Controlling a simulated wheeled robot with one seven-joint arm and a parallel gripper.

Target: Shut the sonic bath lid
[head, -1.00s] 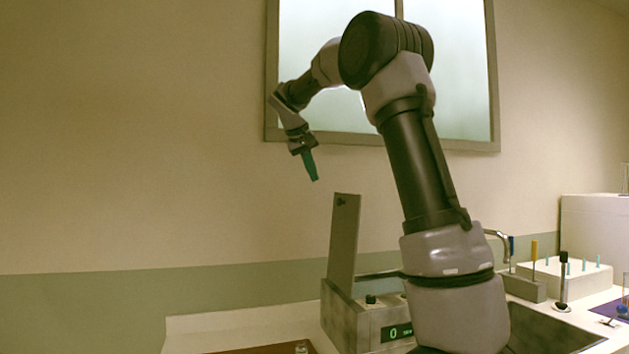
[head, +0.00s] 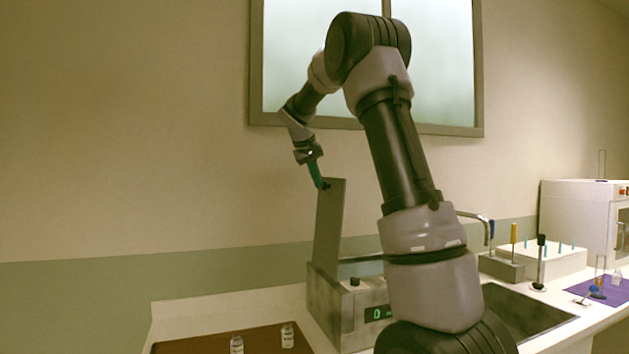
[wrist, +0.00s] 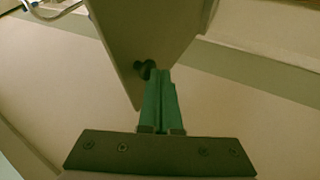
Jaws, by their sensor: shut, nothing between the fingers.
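The sonic bath (head: 335,312) is a grey box with a green digit display, on the counter in the head view. Its lid (head: 329,225) stands upright, a flat grey panel with a small dark knob near its top. My gripper (head: 319,183) is shut and empty, its green fingers pointing down at the top of the lid by the knob. In the wrist view the fingertips (wrist: 160,75) appear right at the dark knob (wrist: 144,69) on the lid (wrist: 150,35); whether they touch it I cannot tell. My arm hides part of the bath's right side.
A brown mat (head: 215,345) with small bottles (head: 287,336) lies at the front left. A sink (head: 530,312) with a tap (head: 478,217) is to the right. Beyond it are a rack (head: 540,258), a purple mat (head: 600,289) and a white machine (head: 575,215).

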